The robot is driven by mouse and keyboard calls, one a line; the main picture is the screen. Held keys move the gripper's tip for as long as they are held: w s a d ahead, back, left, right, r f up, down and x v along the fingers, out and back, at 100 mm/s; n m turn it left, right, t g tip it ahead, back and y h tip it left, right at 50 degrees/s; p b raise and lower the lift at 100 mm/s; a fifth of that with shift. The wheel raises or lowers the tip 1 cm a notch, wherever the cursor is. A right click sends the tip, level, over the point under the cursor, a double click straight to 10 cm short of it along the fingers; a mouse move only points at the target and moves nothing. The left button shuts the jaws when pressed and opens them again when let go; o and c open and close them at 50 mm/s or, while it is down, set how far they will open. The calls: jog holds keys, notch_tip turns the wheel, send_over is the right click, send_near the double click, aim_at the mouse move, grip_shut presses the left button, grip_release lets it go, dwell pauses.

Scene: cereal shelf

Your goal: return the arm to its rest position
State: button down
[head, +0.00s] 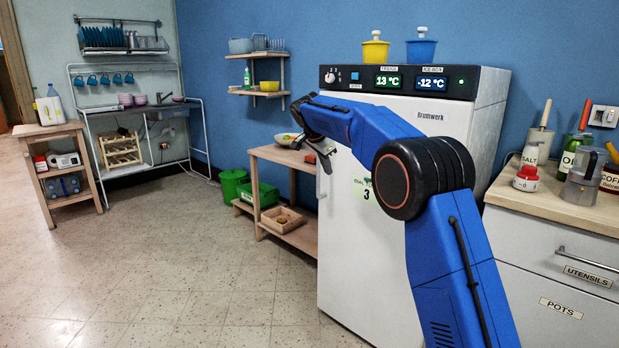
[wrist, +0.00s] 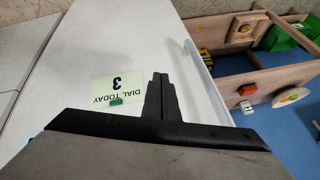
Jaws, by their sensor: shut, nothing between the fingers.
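My blue arm (head: 372,125) reaches across the front of the white fridge (head: 440,122) in the head view. My gripper (head: 328,165) hangs at the arm's far end, near the fridge's left front edge and beside the wooden shelf table. In the wrist view my gripper (wrist: 160,80) is shut and empty, its fingers together. It is in front of the fridge door (wrist: 125,45), close to a paper note (wrist: 118,90) reading "DIAL TODAY 3". The arm hides part of the door and note in the head view.
A counter (head: 560,200) with a moka pot (head: 585,175) and bottles stands to the right. Yellow (head: 375,50) and blue (head: 421,48) containers sit on the fridge. The floor (head: 190,250) at left is clear.

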jog(key=s+d+r+n+y, duration=0.1)
jog(key=s+d+r+n, duration=0.1)
jog(key=s+d, duration=0.65)
jog(key=s+d+r+n, duration=0.1)
jog(key=s+d+n, duration=0.15)
jog(key=s, duration=1.05)
jog(key=s+d+r+n+y, duration=0.1)
jog(key=s+d+r+n, duration=0.1)
jog(key=s+d, duration=0.65)
jog(key=s+d+f+n, duration=0.1)
jog(key=s+f, duration=0.5)
jog(key=s, duration=0.5)
jog(key=s+d+f+n, duration=0.1)
jog(key=s+f, duration=0.5)
jog(key=s, duration=0.6)
jog(key=s+d+f+n+y, duration=0.1)
jog(key=s+f+n, duration=0.2)
jog(key=s, duration=0.9)
notch_tip(320, 180, down, 4)
jog(key=shift+d+r, duration=0.15)
jog(key=shift+r, duration=0.05)
